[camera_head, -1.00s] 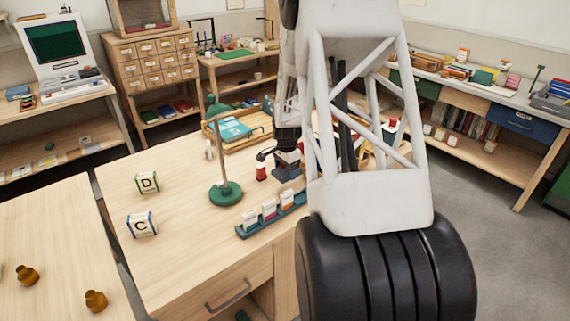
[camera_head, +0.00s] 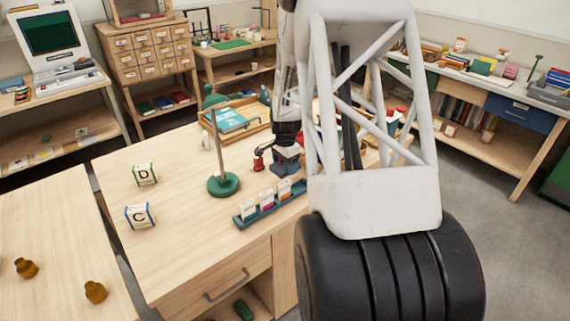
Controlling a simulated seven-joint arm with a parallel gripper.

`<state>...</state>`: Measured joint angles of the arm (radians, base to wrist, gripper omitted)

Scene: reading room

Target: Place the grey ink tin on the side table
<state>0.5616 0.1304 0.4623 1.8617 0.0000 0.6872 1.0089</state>
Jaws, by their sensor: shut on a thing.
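My gripper (camera_head: 261,152) is small and dark in the head view, over the desk (camera_head: 185,235) beside the lamp stand. A pale wooden table (camera_head: 60,230) stands at the lower left, apart from the desk. I cannot tell whether it is the side table.
A green-based lamp stand (camera_head: 224,185) stands left of my gripper. A teal rack (camera_head: 268,213) lies in front. Letter blocks (camera_head: 140,215) sit at the desk's left. Brown bottles (camera_head: 95,292) stand on the lower-left table.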

